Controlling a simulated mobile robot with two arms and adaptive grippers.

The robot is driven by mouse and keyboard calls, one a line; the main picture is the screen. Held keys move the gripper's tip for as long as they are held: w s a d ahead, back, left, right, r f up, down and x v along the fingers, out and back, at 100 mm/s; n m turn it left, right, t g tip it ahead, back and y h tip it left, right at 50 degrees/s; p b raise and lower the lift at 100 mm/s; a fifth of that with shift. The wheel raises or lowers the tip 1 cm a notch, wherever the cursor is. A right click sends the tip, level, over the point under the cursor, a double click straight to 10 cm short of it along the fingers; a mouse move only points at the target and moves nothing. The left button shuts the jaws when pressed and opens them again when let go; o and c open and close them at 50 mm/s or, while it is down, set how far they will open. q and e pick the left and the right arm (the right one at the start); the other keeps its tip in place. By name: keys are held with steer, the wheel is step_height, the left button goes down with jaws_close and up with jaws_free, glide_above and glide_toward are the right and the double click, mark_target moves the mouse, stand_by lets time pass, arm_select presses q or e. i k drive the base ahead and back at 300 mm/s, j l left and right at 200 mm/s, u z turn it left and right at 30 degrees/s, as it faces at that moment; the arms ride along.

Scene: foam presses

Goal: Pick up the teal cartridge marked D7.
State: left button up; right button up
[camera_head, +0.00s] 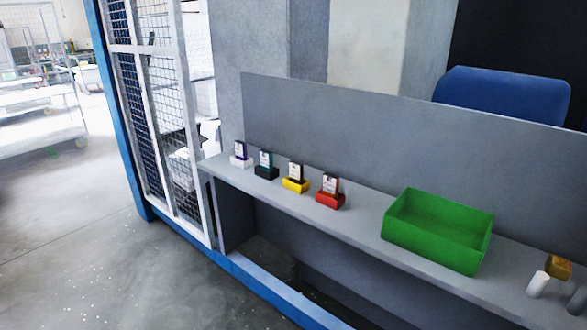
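A teal cartridge (265,159) with a white label stands upright in a black holder (267,172) on the grey shelf. It is the second from the left in a row of cartridges. The marking on its label is too small to read. Neither of my grippers is in view.
On the grey shelf (362,228), a purple cartridge (240,149) stands in a white holder, and dark brownish cartridges stand in a yellow holder (295,186) and a red holder (329,201). A green bin (430,246) and a white cylinder (538,284) are farther right. A mesh fence (178,150) borders the left.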

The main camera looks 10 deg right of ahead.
mark_target(265, 157)
steer(key=i+z, duration=0.25)
steer(key=i, duration=0.75)
